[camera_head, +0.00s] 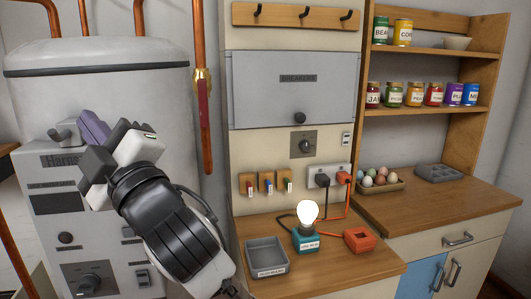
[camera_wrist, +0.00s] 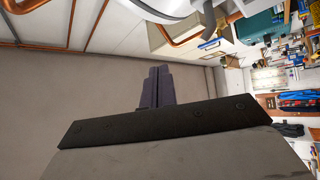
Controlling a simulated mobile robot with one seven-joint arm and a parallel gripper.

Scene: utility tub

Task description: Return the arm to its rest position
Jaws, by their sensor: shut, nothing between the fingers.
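My arm reaches up from the lower middle of the head view and bends toward the upper left. My gripper (camera_head: 88,120) is in front of the white tank, tilted toward the upper left, with dark purple-grey fingers. In the wrist view the fingers of my gripper (camera_wrist: 158,72) are side by side and shut, with nothing held between them. The dark palm edge hides what lies below them. The gripper is well left of the wooden counter and touches nothing that I can see.
The white tank (camera_head: 110,85) stands behind my gripper. A copper pipe (camera_head: 198,50) runs down right of it. The counter (camera_head: 355,266) holds a grey tray (camera_head: 266,255), a lit bulb (camera_head: 308,213) on a teal base and an orange device (camera_head: 359,240). Shelves with cans stand at right.

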